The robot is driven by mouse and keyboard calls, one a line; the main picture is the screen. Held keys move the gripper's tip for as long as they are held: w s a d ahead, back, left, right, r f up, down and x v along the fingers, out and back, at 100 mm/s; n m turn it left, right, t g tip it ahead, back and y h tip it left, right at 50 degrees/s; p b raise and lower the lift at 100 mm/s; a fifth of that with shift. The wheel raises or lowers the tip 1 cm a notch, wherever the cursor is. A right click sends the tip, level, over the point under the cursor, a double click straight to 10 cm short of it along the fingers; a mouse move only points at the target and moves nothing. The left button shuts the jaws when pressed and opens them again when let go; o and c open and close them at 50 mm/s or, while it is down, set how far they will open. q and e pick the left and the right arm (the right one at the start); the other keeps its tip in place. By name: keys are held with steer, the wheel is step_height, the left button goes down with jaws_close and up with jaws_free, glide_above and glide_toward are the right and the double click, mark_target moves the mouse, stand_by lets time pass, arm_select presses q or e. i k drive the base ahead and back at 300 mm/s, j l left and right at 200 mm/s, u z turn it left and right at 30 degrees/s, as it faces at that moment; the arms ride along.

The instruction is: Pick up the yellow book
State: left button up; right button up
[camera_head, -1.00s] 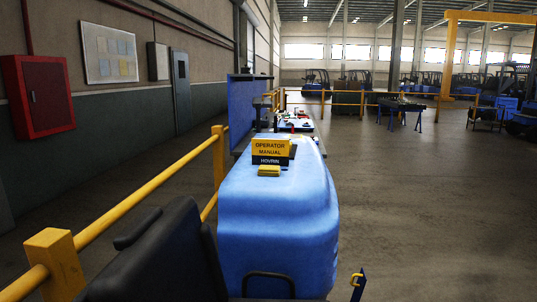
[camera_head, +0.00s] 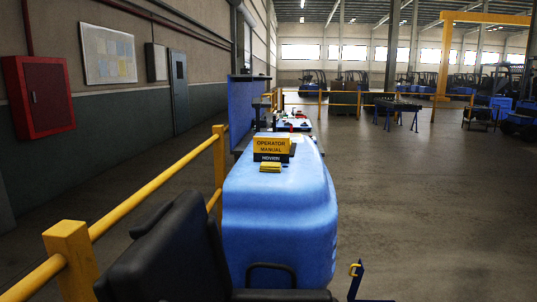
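The yellow book (camera_head: 272,145), marked "OPERATOR MANUAL", stands upright on top of the blue counterweight (camera_head: 280,205) in the middle of the view. Its lower front carries a dark band with light lettering. A small yellow block (camera_head: 270,167) lies just in front of it on the blue surface. Neither of my grippers shows in the head view, and nothing is touching the book.
A black seat (camera_head: 170,255) stands in the near foreground, left of and before the counterweight. A yellow railing (camera_head: 150,210) runs along the left. The floor (camera_head: 430,210) on the right is clear.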

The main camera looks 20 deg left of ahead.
mark_target(266, 149)
steer(key=k+z, duration=0.3)
steer(key=k+l+z, duration=0.1)
steer(key=z, duration=1.75)
steer(key=i+j+z, duration=0.15)
steer(key=i, duration=0.35)
steer(key=i+z, duration=0.2)
steer(key=i, duration=0.35)
steer(key=i+j+u, duration=0.1)
steer(key=i+u, duration=0.3)
steer(key=i, duration=0.9)
steer(key=i+j+u, duration=0.1)
steer(key=i+u, duration=0.45)
steer(key=u, duration=0.25)
steer(key=i+l+u, duration=0.1)
steer(key=i+u, duration=0.3)
steer(key=i+j+u, duration=0.15)
steer(key=u, duration=0.2)
steer(key=i+u, duration=0.75)
steer(key=i+l+u, duration=0.1)
steer(key=i+u, duration=0.25)
steer(key=i, duration=0.95)
steer(key=i+u, duration=0.4)
steer(key=i, duration=0.2)
steer(key=i+l+u, duration=0.15)
steer(key=i+u, duration=0.2)
steer(key=i, duration=0.25)
